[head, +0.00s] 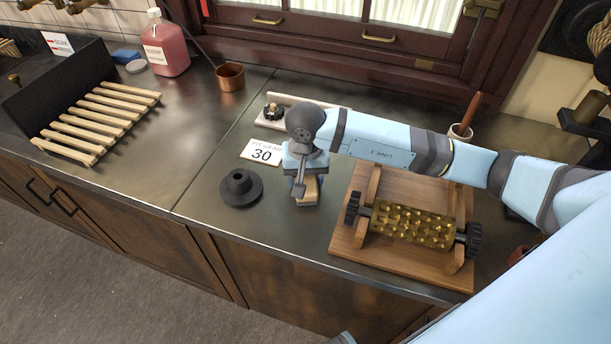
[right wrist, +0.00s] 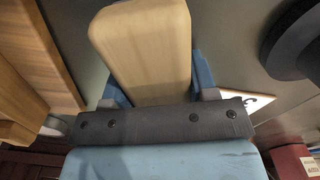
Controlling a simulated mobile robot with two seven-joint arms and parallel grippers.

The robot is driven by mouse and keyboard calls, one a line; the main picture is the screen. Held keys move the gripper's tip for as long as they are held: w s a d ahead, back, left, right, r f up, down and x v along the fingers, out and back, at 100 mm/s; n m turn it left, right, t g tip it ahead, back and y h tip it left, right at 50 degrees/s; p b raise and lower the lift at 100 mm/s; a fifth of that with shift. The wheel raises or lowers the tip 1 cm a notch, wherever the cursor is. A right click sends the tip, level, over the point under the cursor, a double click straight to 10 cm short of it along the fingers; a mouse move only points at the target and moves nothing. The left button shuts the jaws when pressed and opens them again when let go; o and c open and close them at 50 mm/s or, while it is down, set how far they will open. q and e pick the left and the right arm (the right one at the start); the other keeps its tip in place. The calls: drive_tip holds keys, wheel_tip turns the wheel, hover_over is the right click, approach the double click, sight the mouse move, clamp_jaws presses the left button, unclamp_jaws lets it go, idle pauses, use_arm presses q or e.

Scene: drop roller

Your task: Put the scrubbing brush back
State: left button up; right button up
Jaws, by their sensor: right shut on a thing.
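My right gripper (head: 306,184) points down over the counter, between a black flanged part and the wooden roller stand. It is shut on a pale wooden block, which I take to be the scrubbing brush (head: 308,190). In the right wrist view the brush's smooth, rounded wooden back (right wrist: 145,50) sits between the blue fingers. Its bristles are hidden, and I cannot tell whether it touches the counter. My left gripper is not in view.
The wooden stand (head: 345,238) with a gold studded roller (head: 412,224) is close right. The black flanged part (head: 241,188) and a "30" card (head: 262,152) are left. A white pot (head: 460,134) stands behind my arm. A slatted rack (head: 95,122) is far left; counter between is clear.

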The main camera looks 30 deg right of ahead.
drive_tip(key=o, duration=0.9)
drive_tip(key=shift+f, duration=0.1)
drive_tip(key=shift+r, duration=0.55)
wheel_tip(320, 180, up, 10)
drive_tip(key=shift+f, duration=0.1)
drive_tip(key=shift+r, duration=0.75)
